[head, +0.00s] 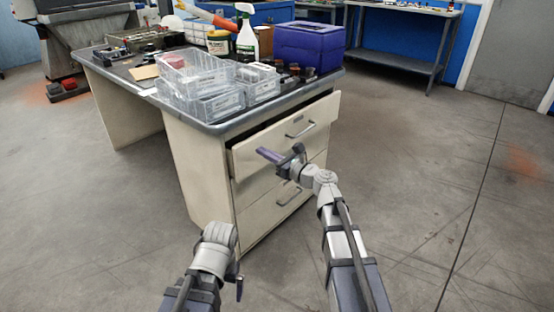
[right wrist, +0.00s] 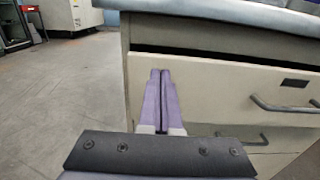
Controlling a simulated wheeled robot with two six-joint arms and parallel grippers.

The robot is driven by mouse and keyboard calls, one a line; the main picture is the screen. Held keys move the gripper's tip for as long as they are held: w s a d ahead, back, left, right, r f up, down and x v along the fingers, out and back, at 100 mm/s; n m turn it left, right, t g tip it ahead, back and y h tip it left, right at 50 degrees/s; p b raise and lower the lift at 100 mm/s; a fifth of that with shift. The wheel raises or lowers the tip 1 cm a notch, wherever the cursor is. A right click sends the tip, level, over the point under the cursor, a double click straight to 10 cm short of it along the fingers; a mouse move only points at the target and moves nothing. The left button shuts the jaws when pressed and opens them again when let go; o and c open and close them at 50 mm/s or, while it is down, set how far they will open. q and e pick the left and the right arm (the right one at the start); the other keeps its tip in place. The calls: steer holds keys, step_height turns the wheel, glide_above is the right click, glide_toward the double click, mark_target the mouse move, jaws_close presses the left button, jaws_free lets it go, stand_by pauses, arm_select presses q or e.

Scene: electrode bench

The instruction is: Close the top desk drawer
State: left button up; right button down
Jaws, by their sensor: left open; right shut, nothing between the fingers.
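The desk (head: 205,128) has a cream drawer stack. Its top drawer (head: 272,138) stands partly out, with a dark gap above its front. It has a grey bar handle (head: 300,130). The drawer front fills the right of the right wrist view (right wrist: 215,92), where its handle also shows. My right gripper (head: 259,151) is shut and empty, its purple fingers near the left part of that front. In the right wrist view its fingertips (right wrist: 160,72) overlap the front's left end; I cannot tell whether they touch. My left gripper (head: 238,288) is low, left of the drawers, its fingers mostly hidden.
A lower drawer (head: 285,193) with its own handle sits below. The desktop holds clear plastic bins (head: 195,75), a spray bottle (head: 247,40) and a blue box (head: 308,47). The concrete floor (head: 420,180) to the right is clear.

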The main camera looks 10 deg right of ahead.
mark_target(248, 143)
steer(key=shift+x, duration=2.1)
steer(key=x, duration=0.5)
steer(key=shift+w, duration=0.1)
steer(key=shift+r, duration=0.1)
